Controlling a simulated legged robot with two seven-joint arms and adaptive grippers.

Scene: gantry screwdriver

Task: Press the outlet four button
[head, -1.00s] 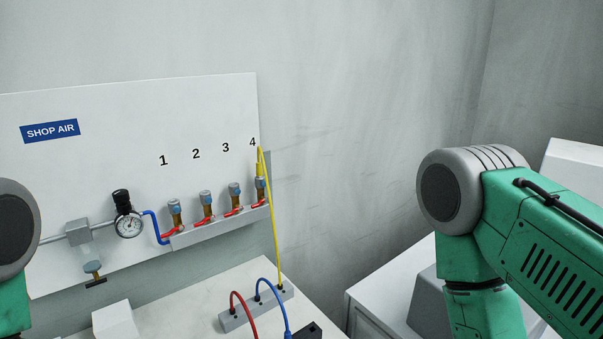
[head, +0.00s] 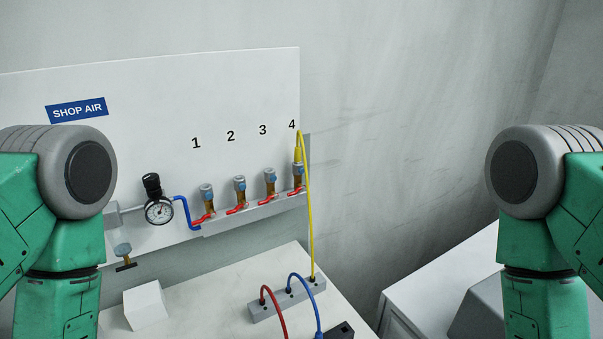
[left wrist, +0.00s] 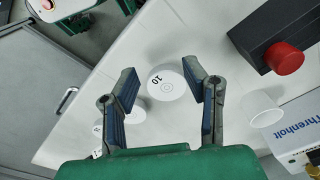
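Outlet four (head: 298,181) is at the right end of a row of brass outlets with red levers, under the printed 4 (head: 292,125). A yellow hose (head: 309,220) is plugged into its top. A small blue part (head: 297,170), possibly its button, shows on its front. My left gripper (left wrist: 161,72) appears only in the left wrist view. Its fingers are apart with nothing held, above a table, and a white disc marked 10 (left wrist: 166,84) shows between them, seemingly below. Neither gripper shows in the head view, only my arms.
The SHOP AIR panel carries a gauge (head: 159,211) left of the outlets. A grey block (head: 262,310) with red, blue and yellow hoses and a white box (head: 145,304) are on the table below. The left wrist view shows a red button (left wrist: 284,58) and a white cup (left wrist: 260,108).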

